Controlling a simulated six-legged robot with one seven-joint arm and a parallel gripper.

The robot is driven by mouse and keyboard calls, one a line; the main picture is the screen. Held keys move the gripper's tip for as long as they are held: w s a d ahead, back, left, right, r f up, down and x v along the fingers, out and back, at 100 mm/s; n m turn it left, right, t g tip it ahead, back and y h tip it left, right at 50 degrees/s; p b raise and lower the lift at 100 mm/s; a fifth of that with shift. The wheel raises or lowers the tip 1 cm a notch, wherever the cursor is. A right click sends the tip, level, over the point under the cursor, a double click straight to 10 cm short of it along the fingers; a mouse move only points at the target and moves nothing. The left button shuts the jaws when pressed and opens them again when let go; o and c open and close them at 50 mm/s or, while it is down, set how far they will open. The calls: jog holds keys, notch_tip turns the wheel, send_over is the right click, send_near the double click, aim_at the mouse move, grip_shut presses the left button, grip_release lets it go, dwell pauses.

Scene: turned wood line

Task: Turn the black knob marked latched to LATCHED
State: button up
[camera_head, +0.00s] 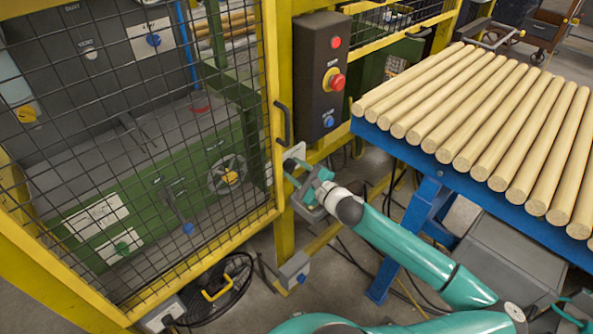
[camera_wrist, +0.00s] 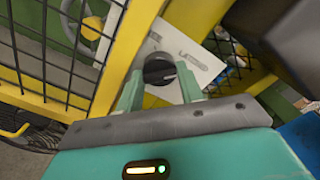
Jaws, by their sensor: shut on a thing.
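The black knob (camera_wrist: 158,70) sits on a pale plate with printed lettering in the wrist view. A light mark on its face points roughly toward the right of the picture. The lettering is too small to read with certainty. My gripper (camera_wrist: 160,78) has its two green fingers on either side of the knob and is shut on it. In the head view my gripper (camera_head: 302,178) reaches the plate (camera_head: 295,153) on the yellow post beside the gate's latch side. The knob itself is hidden there.
A yellow-framed mesh gate (camera_head: 140,150) with a black handle (camera_head: 282,123) stands left of my gripper. A dark control box (camera_head: 320,75) with red and blue buttons is above. A blue rack (camera_head: 420,165) of wooden rods stands close on the right.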

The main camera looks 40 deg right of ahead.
dwell(0.4)
jog(key=o, duration=0.7)
jog(key=shift+s, duration=0.15)
jog(key=s, duration=1.3)
jog(key=shift+s+d, duration=0.15)
jog(key=shift+s, duration=0.15)
